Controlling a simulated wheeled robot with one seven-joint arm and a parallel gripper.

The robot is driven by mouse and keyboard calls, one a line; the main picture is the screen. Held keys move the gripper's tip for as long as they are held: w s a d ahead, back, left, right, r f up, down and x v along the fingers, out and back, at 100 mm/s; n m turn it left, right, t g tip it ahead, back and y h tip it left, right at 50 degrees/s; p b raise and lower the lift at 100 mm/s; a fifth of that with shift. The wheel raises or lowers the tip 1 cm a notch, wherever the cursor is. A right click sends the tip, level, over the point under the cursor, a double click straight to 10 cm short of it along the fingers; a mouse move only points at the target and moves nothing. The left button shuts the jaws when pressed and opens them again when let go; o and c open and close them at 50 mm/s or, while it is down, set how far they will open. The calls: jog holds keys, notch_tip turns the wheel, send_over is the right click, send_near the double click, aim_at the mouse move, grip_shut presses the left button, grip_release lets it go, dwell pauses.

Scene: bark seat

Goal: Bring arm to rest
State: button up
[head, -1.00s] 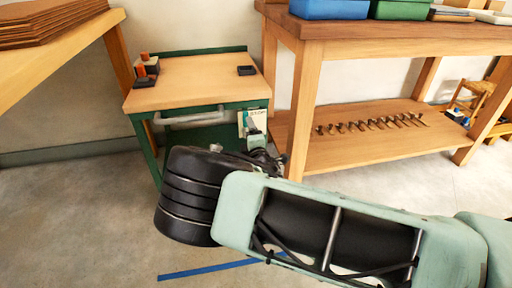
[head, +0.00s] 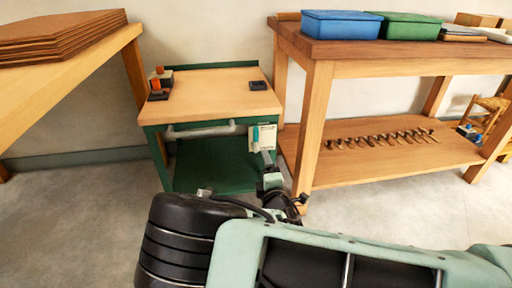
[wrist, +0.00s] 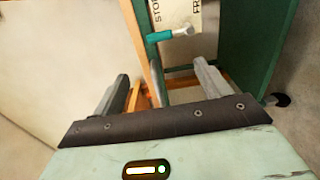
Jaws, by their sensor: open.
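My arm (head: 330,262) stretches from the lower right across the bottom of the head view, bent at the black joint (head: 175,245). In the wrist view, my gripper (wrist: 161,70) is open, its two grey fingers apart with nothing held between them. Beyond the fingers is a white card (wrist: 195,25) with partly hidden lettering and a teal-handled item (wrist: 168,35) in front of it. In the head view the card (head: 264,132) is at the right front of the green cart (head: 215,160). The fingers are too small to make out there.
The cart's wooden top (head: 215,95) holds small dark and orange items. A workbench (head: 400,66) with blue and green bins stands to the right; its lower shelf (head: 400,160) carries a row of small parts. A wooden table (head: 75,80) is at left. Bare floor lies between.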

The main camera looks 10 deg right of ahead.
jog(key=s+d+f+m+g+h, duration=0.1)
jog(key=s+f+m+g+h, duration=0.1)
jog(key=s+f+m+g, duration=0.35)
jog(key=s+a+r+m+g+y, duration=0.2)
jog(key=s+a+r+m+g, duration=0.25)
jog(key=s+g, duration=0.3)
jog(key=s+a+r+m+g+y, duration=0.1)
jog(key=s+a+r+g+y, duration=0.15)
jog(key=s+r, duration=0.85)
jog(key=s+d+r+g+h, duration=0.2)
jog(key=s+d+r+g, duration=0.1)
jog(key=s+d+r, duration=0.65)
notch_tip(320, 180, up, 31)
jog(key=s+a+p, duration=0.1)
jog(key=a+p, duration=0.1)
jog(key=p, duration=3)
jog(key=shift+s+a+f, duration=0.15)
jog(key=shift+s+a, duration=0.1)
jog(key=shift+t, duration=0.25)
